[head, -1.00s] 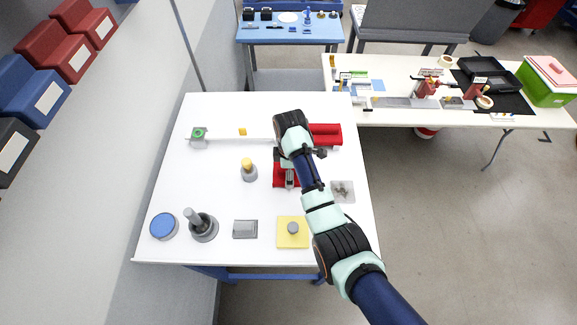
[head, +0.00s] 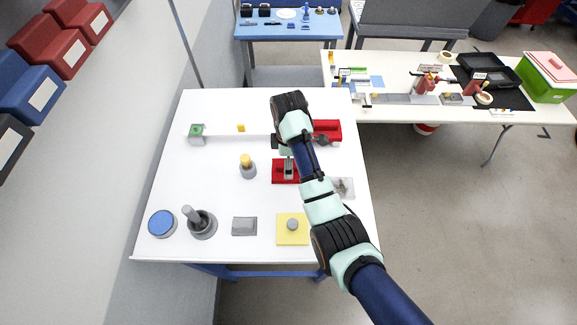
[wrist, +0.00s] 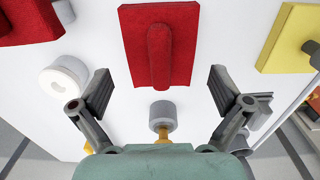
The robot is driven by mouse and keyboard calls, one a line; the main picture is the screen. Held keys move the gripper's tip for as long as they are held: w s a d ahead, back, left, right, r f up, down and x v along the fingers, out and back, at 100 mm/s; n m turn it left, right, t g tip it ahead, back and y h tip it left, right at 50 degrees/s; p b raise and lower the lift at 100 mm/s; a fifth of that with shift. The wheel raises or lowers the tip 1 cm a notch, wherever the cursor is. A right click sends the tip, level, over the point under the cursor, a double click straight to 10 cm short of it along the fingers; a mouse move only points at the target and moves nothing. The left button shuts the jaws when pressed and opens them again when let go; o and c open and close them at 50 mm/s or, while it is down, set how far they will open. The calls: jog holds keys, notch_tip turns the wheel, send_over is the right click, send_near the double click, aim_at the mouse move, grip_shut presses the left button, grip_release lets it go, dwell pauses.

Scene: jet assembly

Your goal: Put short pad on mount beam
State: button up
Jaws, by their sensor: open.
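A red plate with a rounded red ridge (wrist: 157,45), perhaps the short pad, lies on the white table; the head view also shows it (head: 280,172). A long pale bar (head: 225,136), which may be the mount beam, runs from a green-topped grey stand (head: 197,132) to behind my arm. My gripper (wrist: 160,85) is open and empty, with its fingers apart. In the wrist view the plate shows ahead, between and beyond the fingertips. In the head view my gripper (head: 289,168) appears over the plate, partly covered by my wrist.
A grey cup with a yellow pin (head: 247,166) stands left of the plate. A red block (head: 327,130) is at back right. A yellow square (head: 292,238), a grey block (head: 244,226), a cup with a tilted rod (head: 202,224) and a blue disc (head: 161,224) line the front.

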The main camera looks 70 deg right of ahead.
jog(key=shift+r, duration=0.65)
jog(key=shift+t+h, duration=0.7)
jog(key=shift+t, duration=0.1)
jog(key=w+a, duration=0.5)
jog(key=shift+w+a+r, duration=0.25)
jog(key=w+a+r+m+t, duration=0.1)
jog(key=w+a+r+t, duration=0.15)
jog(key=a, duration=0.55)
jog(key=w+a+r+m+t, duration=0.1)
jog(key=w+a+r+t, duration=0.15)
jog(key=a, duration=0.55)
jog(key=w+a+r+m+t, duration=0.1)
jog(key=w+a+r+t, duration=0.15)
jog(key=a, duration=0.45)
jog(key=s+a+r+m+t+y, duration=0.1)
jog(key=s+a+r+t, duration=0.2)
jog(key=a+r, duration=0.6)
jog(key=s+a, duration=0.2)
jog(key=a, duration=0.1)
jog(key=shift+s+a+t, duration=0.25)
jog(key=shift+a+t, duration=0.1)
jog(key=shift+a, duration=0.05)
